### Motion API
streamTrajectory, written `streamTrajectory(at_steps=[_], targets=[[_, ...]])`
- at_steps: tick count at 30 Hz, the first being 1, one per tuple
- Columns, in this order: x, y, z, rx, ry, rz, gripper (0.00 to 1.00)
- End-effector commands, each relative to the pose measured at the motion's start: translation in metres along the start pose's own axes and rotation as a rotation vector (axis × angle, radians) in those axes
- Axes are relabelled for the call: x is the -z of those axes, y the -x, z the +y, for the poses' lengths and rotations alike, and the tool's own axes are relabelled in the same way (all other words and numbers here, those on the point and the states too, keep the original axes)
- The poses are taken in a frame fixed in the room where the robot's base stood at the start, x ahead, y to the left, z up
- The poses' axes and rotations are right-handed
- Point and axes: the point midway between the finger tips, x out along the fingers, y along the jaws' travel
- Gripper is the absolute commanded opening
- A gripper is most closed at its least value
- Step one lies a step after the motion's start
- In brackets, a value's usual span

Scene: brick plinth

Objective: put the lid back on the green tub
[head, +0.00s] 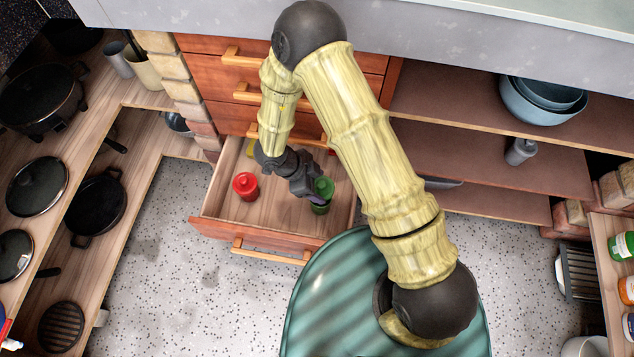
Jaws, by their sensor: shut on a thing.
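The green tub (320,208) stands in the open drawer, toward its right side. My gripper (313,194) is at the tub's upper part, coming from the left, and is shut on a green piece that looks like the lid (324,186). The fingers hide part of the tub and lid. I cannot tell whether the lid touches the rim or is held just above it.
A red tub (246,187) stands to the left in the same wooden drawer (268,231). A yellow thing (250,148) shows partly at the drawer's back. Shelves with pans (96,206) lie left; open shelves with blue bowls (543,99) lie right.

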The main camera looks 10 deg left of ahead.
Motion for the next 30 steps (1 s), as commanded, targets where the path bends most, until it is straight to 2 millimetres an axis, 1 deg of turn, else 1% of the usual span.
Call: streamTrajectory(at_steps=[1, 18, 23, 30], targets=[[-0.004, -0.007, 0.0, 0.001, 0.0, 0.0, 0.47], [-0.021, -0.036, 0.0, 0.0, 0.001, 0.0, 0.47], [-0.023, -0.04, 0.0, 0.0, -0.001, -0.001, 0.47], [-0.024, -0.041, 0.0, 0.001, 0.0, -0.001, 0.47]])
